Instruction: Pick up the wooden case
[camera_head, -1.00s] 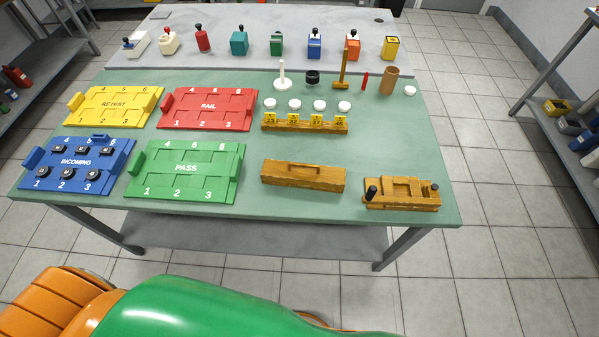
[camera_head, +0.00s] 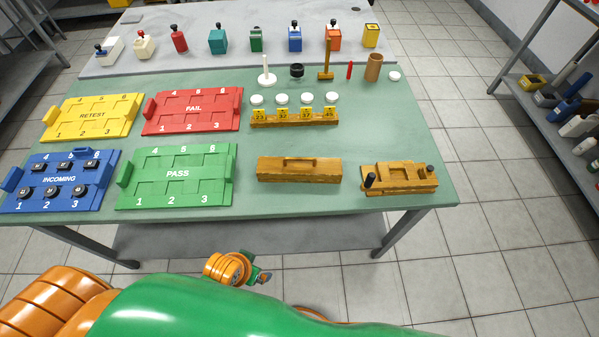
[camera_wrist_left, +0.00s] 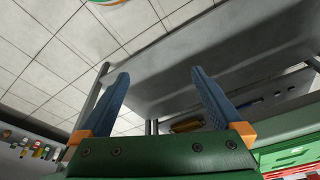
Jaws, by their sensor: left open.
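The case is not clearly seen there. In the head view a small orange wrist part of mine shows below the table's front edge, apart from the case. My right gripper is not recognisable in either view.
A wooden fixture (camera_head: 399,180) with dark knobs stands right of the case. A yellow-labelled wooden rack (camera_head: 294,119) lies behind it. The PASS tray (camera_head: 178,176) is to its left. The green table (camera_head: 300,205) is bare in front of the case.

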